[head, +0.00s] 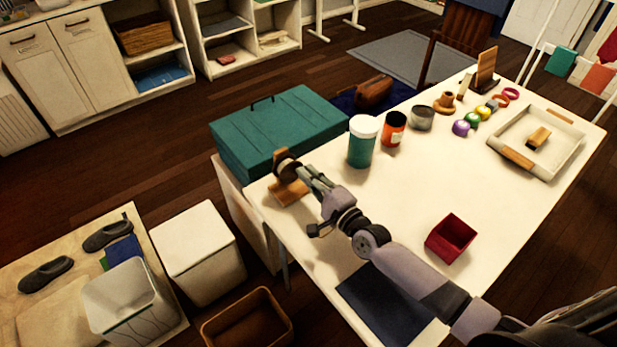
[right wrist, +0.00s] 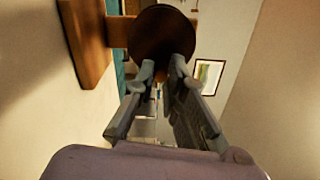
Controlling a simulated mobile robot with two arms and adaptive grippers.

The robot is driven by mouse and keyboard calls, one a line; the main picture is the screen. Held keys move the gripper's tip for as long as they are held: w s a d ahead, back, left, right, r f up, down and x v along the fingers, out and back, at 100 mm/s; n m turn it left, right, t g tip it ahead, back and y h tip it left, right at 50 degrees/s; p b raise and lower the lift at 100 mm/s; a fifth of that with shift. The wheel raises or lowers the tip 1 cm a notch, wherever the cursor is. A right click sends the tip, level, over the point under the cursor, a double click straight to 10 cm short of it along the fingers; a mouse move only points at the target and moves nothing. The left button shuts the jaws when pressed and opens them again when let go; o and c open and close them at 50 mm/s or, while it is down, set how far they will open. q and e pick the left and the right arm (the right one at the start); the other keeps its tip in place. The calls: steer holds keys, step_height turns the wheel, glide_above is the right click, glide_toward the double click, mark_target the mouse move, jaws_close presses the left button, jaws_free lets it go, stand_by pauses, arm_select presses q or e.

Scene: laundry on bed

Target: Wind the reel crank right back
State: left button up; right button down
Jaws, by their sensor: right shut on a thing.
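The reel (head: 286,167) is a dark brown round drum on a wooden base (head: 291,193) at the left corner of the white table. My right gripper (head: 304,173) reaches to it from the right, with its fingers at the drum's near face. In the right wrist view the reel's round disc (right wrist: 163,35) lies straight ahead of the fingertips (right wrist: 162,68), and its wooden base (right wrist: 88,40) is at the upper left. The right gripper is shut on the reel crank, which is mostly hidden between the fingers. My left gripper is not in view.
The white table (head: 395,195) holds a green jar (head: 363,148), an orange jar (head: 393,130), a red box (head: 451,238) and a tray (head: 566,160). A teal chest (head: 280,125) stands just behind the reel. The table's middle is clear.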

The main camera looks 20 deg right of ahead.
steer(key=c, duration=1.6)
jaws_free()
steer(key=shift+c, duration=0.2)
steer(key=v, duration=1.2)
steer(key=shift+f, duration=0.1)
